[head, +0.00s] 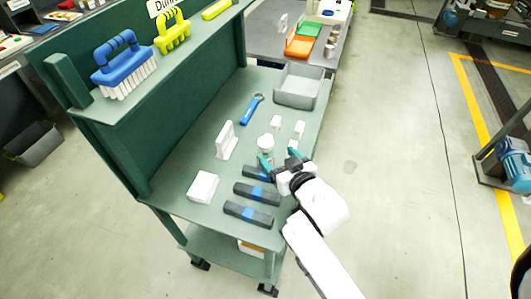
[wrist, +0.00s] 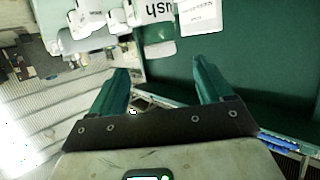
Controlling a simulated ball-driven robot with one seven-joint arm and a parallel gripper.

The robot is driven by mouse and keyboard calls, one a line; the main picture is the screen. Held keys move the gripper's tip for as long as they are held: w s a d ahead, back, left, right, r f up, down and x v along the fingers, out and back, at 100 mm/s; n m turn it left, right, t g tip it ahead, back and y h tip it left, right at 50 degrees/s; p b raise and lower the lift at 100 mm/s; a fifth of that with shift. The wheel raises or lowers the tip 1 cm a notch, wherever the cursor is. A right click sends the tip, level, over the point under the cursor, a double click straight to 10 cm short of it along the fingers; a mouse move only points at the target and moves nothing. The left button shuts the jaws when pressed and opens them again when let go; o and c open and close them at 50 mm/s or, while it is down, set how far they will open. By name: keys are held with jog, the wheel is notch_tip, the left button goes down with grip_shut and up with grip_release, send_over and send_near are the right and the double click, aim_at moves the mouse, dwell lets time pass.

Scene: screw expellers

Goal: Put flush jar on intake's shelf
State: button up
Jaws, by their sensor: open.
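My gripper (head: 280,157) is open over the green cart's worktop, its teal fingers apart with nothing between them. In the wrist view the gripper (wrist: 160,80) also shows open. A white jar (wrist: 157,12) with dark letters like "ush" is just beyond the fingertips, partly cut off by the top edge. A round white jar (head: 265,143) stands just beyond the fingers in the head view; it is probably the same jar. The cart's upper shelf (head: 130,103) is at the left; its sign is cut off and I cannot tell whether it is the intake's.
Brushes, one blue (head: 122,65) and one yellow (head: 172,32), stand on the upper shelf. On the worktop are a grey bin (head: 299,86), a blue-handled tool (head: 252,108), a white block (head: 203,186), a white stand (head: 226,140) and dark bars (head: 249,214).

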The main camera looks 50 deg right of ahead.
aim_at(267, 144)
jog(key=x, duration=0.3)
jog(key=p+x, duration=0.1)
jog(key=x, duration=0.6)
jog(key=shift+w+d+r+p, duration=0.15)
jog(key=shift+w+p, duration=0.15)
jog(key=shift+p, duration=0.05)
jog(key=c, duration=1.3)
jog(key=shift+r, duration=0.1)
